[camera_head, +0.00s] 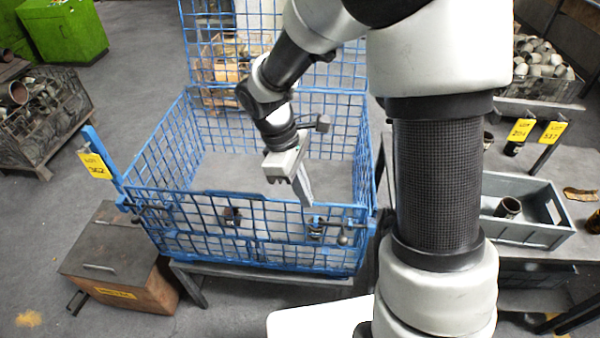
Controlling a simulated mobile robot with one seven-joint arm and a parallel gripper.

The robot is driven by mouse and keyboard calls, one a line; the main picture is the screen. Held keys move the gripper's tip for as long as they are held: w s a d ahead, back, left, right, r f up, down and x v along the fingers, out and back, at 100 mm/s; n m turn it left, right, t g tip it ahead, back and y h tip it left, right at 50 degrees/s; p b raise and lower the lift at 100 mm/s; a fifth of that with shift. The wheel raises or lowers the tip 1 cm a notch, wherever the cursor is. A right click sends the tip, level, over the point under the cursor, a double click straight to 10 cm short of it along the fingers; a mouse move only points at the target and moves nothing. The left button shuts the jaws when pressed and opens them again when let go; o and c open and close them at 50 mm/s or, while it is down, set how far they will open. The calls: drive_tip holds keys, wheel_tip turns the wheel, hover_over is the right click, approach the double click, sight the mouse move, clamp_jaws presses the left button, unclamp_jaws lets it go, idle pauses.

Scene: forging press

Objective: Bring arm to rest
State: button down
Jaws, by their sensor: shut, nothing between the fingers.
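My gripper (303,190) is shut and empty. It points down above the blue wire basket (250,205), near its front wall. My arm comes from the right of the picture, bends at the top and reaches down to the gripper. I cannot tell whether the fingertips are inside the basket or just above its front rim. The basket stands on a dark stand, and its grey floor looks bare where it shows.
A brown wooden box (115,255) stands left of the basket. Crates of metal parts stand at far left and upper right. A green bin (62,28) is at upper left.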

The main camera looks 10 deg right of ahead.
drive_tip(key=s+d+r+m+t+y, duration=0.1)
drive_tip(key=s+d+r+m+t, duration=0.1)
drive_tip(key=s+r+m, duration=0.4)
drive_tip(key=s+d+r+m+t+y, duration=0.2)
drive_tip(key=s+r+m+t, duration=0.3)
drive_tip(key=r, duration=0.8)
drive_tip(key=shift+s+d+r+m, duration=0.3)
drive_tip(key=shift+s+d+m, duration=0.2)
drive_tip(key=shift+s+m, duration=0.35)
